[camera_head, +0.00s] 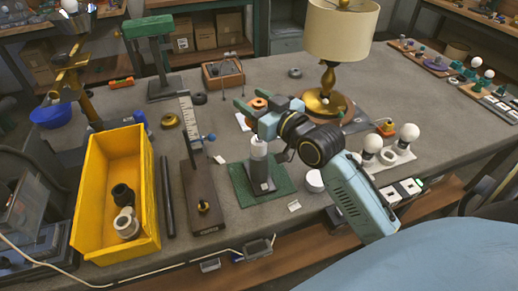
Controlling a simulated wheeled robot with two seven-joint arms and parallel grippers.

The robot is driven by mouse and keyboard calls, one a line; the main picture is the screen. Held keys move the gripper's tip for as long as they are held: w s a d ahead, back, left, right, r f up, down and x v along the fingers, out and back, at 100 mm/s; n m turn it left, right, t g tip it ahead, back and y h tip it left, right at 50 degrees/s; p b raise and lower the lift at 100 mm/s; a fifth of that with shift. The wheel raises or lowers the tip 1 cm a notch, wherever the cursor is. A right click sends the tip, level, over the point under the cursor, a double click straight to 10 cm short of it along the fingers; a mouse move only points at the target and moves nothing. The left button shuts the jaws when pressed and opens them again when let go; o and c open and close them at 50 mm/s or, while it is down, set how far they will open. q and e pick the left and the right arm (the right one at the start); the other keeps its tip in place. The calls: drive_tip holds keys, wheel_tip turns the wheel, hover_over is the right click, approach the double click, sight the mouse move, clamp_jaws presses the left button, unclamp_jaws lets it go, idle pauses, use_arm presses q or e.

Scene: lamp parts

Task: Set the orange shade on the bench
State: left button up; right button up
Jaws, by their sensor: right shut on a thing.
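A small round orange piece (259,103), which looks like the orange shade, sits at my right gripper (256,110). My right arm comes in from the lower right, and the teal fingers point to the left and back over the bench (225,225). The right gripper is shut on the orange shade. The wrist hides part of it, and the gap to the bench top cannot be told. My left gripper is not in view.
A yellow bin (90,190) with dark and white parts stands at left. A brass lamp with a cream shade (340,28) stands behind the gripper. A grey-white cylinder (258,150) stands over a green mat (283,188). White bulbs (408,133) stand at right.

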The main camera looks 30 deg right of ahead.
drive_tip(key=shift+f, duration=0.1)
drive_tip(key=b, duration=0.1)
hover_over(255, 137)
wheel_tip(255, 137, down, 5)
drive_tip(key=shift+r, duration=0.15)
drive_tip(key=shift+f, duration=2.4)
drive_tip(key=shift+f, duration=0.1)
drive_tip(key=o, duration=1)
drive_tip(key=shift+f, duration=0.1)
drive_tip(key=shift+c, duration=0.2)
drive_tip(key=shift+b, duration=0.3)
